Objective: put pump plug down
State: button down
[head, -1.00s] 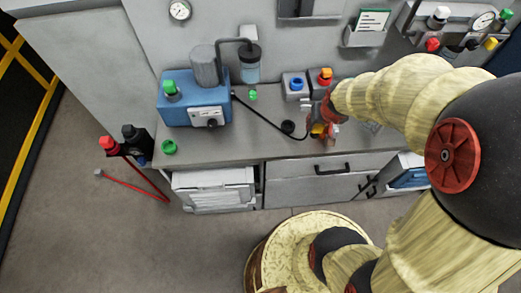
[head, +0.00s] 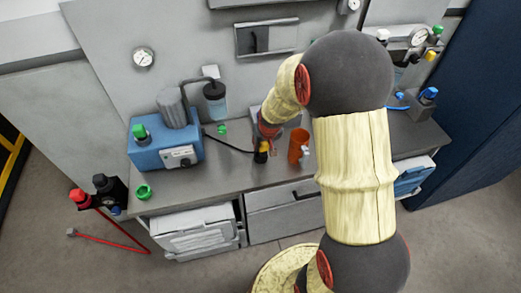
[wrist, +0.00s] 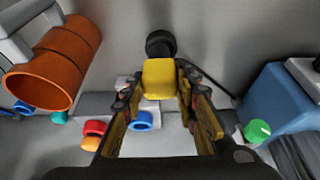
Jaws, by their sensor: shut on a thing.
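The pump plug shows as a yellow block (wrist: 158,79) between my fingers in the wrist view. A black round piece (wrist: 160,42) shows just beyond it; I cannot tell whether they are joined. My gripper (wrist: 160,92) is shut on the plug, one finger on each side. In the head view the yellow plug (head: 263,147) is small, low over the bench at the end of the black cable (head: 226,144) from the blue pump (head: 165,148). Whether its underside touches the bench is unclear. My gripper (head: 267,133) is just above it, partly hidden by my arm.
An orange cylinder (head: 298,146) stands close to the right of the plug; it also shows in the wrist view (wrist: 55,70). A green cap (head: 144,192) lies at the bench's front left. The bench top (head: 222,172) between pump and plug is mostly clear.

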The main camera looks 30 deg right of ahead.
jog(key=b+x, duration=0.1)
jog(key=x, duration=0.5)
jog(key=shift+w+a+f, duration=0.1)
jog(key=shift+w+f, duration=0.15)
jog(key=c, duration=1.4)
grip_release()
jog(key=shift+f, duration=0.1)
